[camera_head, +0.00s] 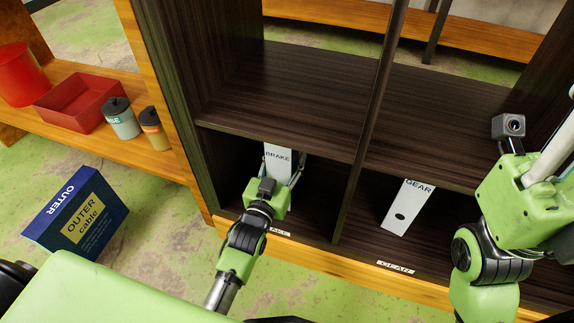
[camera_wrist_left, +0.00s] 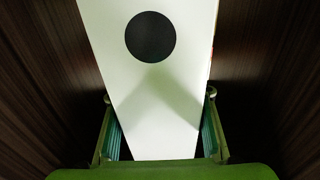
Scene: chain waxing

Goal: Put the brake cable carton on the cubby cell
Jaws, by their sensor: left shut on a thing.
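The brake cable carton (camera_head: 278,160) is a white box marked BRAKE. It stands inside the lower left cell of the dark wooden cubby (camera_head: 228,165). My left gripper (camera_head: 280,185) reaches into that cell and is shut on the carton. In the left wrist view the carton's white face (camera_wrist_left: 155,95) with a black dot fills the middle, between the two fingers (camera_wrist_left: 160,135). The carton's lower part is hidden by the gripper in the head view. My right arm (camera_head: 520,210) is at the right; its fingertips are not clearly seen.
A white GEAR carton (camera_head: 408,208) stands in the lower right cell, above a GEAR label (camera_head: 395,268). A blue OUTER cable carton (camera_head: 78,212) is on the floor at left. A red tray (camera_head: 80,103) and small cans (camera_head: 121,118) sit on a wooden shelf. Upper cells are empty.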

